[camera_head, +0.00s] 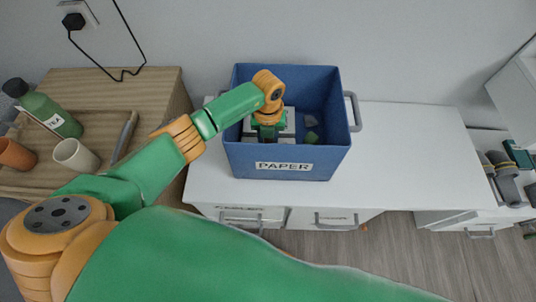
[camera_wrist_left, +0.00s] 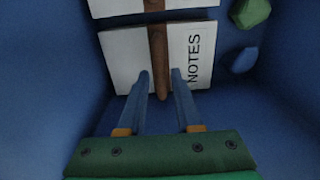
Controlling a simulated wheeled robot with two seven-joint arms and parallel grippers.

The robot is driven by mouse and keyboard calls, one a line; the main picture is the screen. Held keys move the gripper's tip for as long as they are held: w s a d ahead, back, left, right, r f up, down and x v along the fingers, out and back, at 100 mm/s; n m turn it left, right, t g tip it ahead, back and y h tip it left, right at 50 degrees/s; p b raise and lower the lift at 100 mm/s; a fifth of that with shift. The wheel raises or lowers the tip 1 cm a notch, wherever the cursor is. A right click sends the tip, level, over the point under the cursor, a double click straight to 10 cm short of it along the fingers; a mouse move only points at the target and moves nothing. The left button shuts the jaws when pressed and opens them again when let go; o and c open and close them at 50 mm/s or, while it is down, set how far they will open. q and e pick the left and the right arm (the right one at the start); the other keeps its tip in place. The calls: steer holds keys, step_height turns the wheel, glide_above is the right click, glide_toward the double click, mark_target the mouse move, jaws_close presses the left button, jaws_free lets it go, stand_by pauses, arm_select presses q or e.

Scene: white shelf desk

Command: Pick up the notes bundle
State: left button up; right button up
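The notes bundle (camera_wrist_left: 125,58) is a white stack of paper with a brown band around its middle and the word NOTES printed on it. It lies inside the blue PAPER bin (camera_head: 236,160) and shows in the head view (camera_head: 290,120), partly hidden by my left arm. My left gripper (camera_wrist_left: 161,74) is down in the bin, its two fingers apart on either side of the brown band. A narrow gap shows between the fingers and the band; whether they touch the paper is unclear. My right gripper is not in view.
Two small lumps, one green (camera_wrist_left: 250,12) and one blue-grey (camera_wrist_left: 245,60), lie beside the bundle in the bin. The bin walls stand close around my left gripper. The white desk (camera_head: 410,150) is clear right of the bin. A wooden tray with cups and a bottle (camera_head: 50,113) is at left.

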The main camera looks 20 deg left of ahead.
arm_select(q)
jaws_close()
stand_by(1.2)
